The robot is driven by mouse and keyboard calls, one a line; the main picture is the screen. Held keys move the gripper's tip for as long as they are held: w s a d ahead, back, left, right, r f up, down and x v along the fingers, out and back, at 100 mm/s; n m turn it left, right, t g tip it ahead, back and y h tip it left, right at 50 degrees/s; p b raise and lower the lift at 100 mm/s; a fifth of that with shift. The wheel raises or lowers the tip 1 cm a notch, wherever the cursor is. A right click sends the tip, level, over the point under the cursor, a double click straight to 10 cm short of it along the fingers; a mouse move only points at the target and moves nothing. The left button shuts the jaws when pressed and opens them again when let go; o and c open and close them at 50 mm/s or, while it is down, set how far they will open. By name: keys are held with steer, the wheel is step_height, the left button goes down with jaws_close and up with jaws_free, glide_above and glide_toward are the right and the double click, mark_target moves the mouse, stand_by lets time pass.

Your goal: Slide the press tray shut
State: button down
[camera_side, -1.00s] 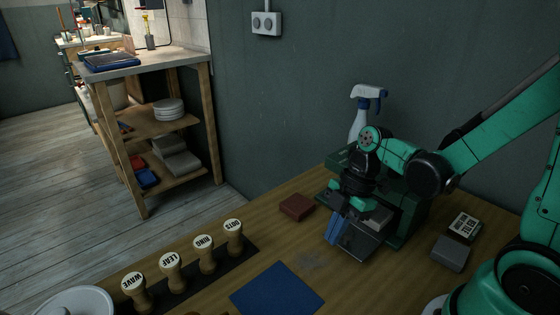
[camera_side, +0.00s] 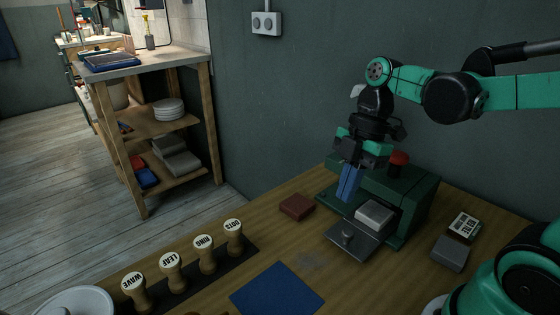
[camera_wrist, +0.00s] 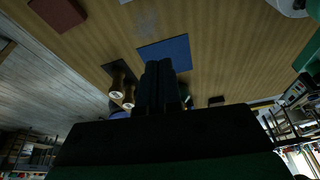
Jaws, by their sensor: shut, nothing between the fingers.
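The green press (camera_side: 412,193) with a red knob on top stands on the wooden table near the wall. Its grey metal tray (camera_side: 358,251) sticks out of the front, with a small dark handle (camera_side: 346,235) near its outer edge. A pale grey block (camera_side: 375,215) sits on the tray. My gripper (camera_side: 345,197) is shut and empty, its blue fingers pointing down. It appears raised above the left side of the press and apart from the handle. In the wrist view its dark fingers (camera_wrist: 158,64) are together; the tray is not clearly seen there.
A reddish-brown block (camera_side: 297,207) lies left of the press. A blue mat (camera_side: 277,290) and a row of labelled wooden stamps (camera_side: 204,254) are at the front left. A grey block (camera_side: 450,253) and a labelled box (camera_side: 465,227) lie to the right.

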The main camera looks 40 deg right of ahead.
mark_target(359, 234)
steer(key=s+a+n+h, duration=0.2)
steer(key=a+n+h, duration=0.1)
steer(key=a+h, duration=0.4)
steer(key=shift+t, duration=0.3)
steer(key=x, duration=0.9)
steer(key=shift+w+a+f, duration=0.1)
steer(key=shift+w, duration=0.05)
steer(key=d, duration=0.1)
steer(key=d+f, duration=0.1)
steer(key=d, duration=0.1)
steer(key=shift+w, duration=0.2)
steer(key=shift+w+d+f, duration=0.1)
steer(key=shift+d, duration=0.45)
steer(key=shift+d, duration=2.55)
